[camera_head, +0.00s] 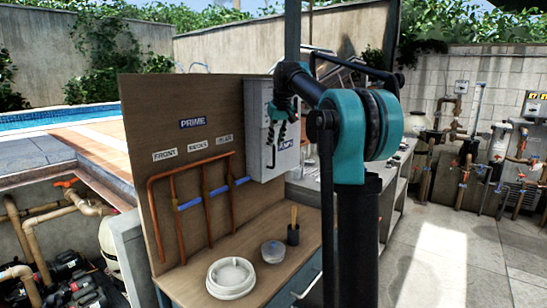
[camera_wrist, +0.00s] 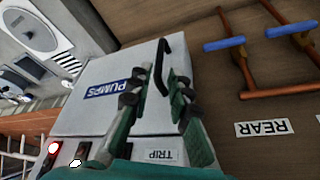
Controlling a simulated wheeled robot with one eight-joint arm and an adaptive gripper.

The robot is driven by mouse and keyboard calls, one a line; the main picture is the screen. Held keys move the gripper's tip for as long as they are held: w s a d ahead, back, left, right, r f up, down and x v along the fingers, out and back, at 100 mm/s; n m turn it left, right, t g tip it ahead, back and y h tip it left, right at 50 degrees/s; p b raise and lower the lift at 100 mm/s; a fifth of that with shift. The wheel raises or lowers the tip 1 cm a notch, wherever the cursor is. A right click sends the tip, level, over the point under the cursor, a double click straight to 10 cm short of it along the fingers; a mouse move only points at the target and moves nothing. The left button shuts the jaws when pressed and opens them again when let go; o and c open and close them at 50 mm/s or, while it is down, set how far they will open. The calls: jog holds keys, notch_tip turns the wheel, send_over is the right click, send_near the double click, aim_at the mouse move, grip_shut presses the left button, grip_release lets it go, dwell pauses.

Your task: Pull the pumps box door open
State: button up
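The pumps box (camera_head: 254,128) is a pale grey cabinet mounted on the wooden board, and its door looks shut. In the wrist view, the box (camera_wrist: 95,122) carries a blue PUMPS label and a TRIP label. Its black bar handle (camera_wrist: 165,50) stands out from the door near one edge; it also shows in the head view (camera_head: 270,158). My gripper (camera_wrist: 159,78) is open, with its teal fingers and dark pads on either side of the handle's line in the wrist view. No contact is visible. In the head view my arm partly covers the box.
The wooden board (camera_head: 190,100) carries copper pipes (camera_head: 173,200) with blue sections beside the box. A white round lid (camera_head: 231,278), a clear bowl (camera_head: 273,251) and a dark cup (camera_head: 293,234) stand on the bench below. Paved floor (camera_head: 430,255) is clear at right.

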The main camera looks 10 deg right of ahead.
aim_at(274, 152)
jog(key=x, duration=0.8)
jog(key=shift+f, duration=0.15)
jog(key=shift+c, duration=0.6)
grip_shut()
